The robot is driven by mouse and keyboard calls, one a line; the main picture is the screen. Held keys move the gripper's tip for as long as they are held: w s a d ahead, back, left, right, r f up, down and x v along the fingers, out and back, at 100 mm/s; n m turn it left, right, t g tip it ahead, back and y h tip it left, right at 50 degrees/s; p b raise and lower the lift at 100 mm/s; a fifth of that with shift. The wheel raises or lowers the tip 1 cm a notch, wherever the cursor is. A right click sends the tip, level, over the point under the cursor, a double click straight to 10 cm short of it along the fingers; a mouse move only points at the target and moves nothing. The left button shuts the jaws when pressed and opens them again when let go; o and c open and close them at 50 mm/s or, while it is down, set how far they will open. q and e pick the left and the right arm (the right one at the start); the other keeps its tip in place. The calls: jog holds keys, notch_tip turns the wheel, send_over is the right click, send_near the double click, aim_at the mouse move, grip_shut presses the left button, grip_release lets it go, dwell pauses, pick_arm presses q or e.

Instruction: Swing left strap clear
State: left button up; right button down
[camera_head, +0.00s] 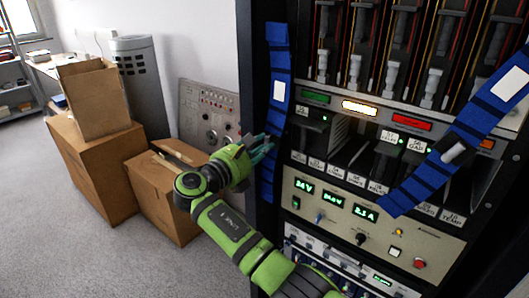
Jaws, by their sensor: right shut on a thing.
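The left strap (279,60) is a blue band with dark cross stripes and a white label. It hangs nearly upright along the left edge of the equipment rack. My right gripper (265,147), with teal fingertips, is shut on this strap at about its middle height. The fingers hide part of the strap there. A second blue strap (474,125), on the right, runs slantwise across the rack front, from upper right to lower left. It has a white label and a pale cylindrical piece on it. My left gripper is not in view.
The rack front (390,228) has modules, lit displays, knobs and buttons close to my right arm. Cardboard boxes (95,165) and a grey panel with knobs (209,112) stand to the left. Grey carpet at the lower left is clear.

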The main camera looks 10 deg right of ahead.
jog(key=c, duration=1)
grip_release()
jog(key=shift+c, duration=0.2)
jog(key=v, duration=0.7)
jog(key=shift+s, duration=0.15)
jog(key=shift+a, duration=0.15)
